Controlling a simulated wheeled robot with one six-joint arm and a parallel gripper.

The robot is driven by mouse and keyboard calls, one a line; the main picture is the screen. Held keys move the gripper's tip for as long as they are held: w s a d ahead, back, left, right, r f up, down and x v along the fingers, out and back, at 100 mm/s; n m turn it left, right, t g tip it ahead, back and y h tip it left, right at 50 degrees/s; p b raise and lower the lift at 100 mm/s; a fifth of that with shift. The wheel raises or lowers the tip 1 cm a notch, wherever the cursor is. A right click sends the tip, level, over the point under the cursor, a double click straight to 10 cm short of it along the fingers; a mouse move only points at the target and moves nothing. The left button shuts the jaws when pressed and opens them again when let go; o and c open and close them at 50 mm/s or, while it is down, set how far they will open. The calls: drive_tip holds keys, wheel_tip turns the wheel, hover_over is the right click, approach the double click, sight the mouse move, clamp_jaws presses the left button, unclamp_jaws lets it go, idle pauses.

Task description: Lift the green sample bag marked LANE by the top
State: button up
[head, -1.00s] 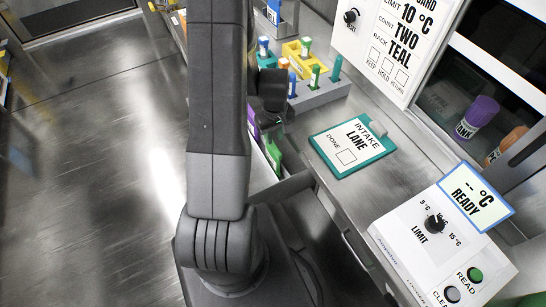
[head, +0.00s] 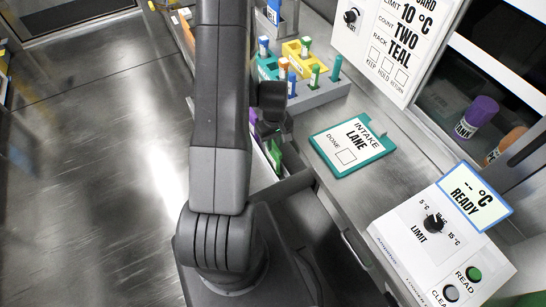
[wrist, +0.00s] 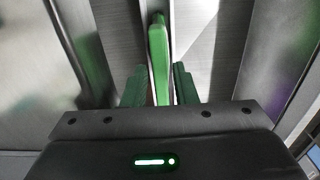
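The green sample bag (head: 275,155) stands on edge in the open drawer below the counter, seen partly behind my arm in the head view. In the wrist view the green bag (wrist: 159,60) is a narrow upright strip in the middle. My gripper (wrist: 159,88) is open, with one finger on each side of the strip and a gap showing on both sides. Its fingertips look dark green. In the head view my gripper (head: 266,132) is just above the drawer, largely hidden by my arm. No marking on the bag is readable.
A purple item (head: 253,121) stands in the drawer behind the green bag. The drawer front (head: 290,186) is close by. On the counter are a teal-edged INTAKE LANE card (head: 374,150), a tube rack (head: 318,96) and a READY device (head: 440,240). The floor at left is clear.

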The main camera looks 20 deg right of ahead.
drive_tip(key=shift+f, duration=0.2)
idle(0.5)
clamp_jaws()
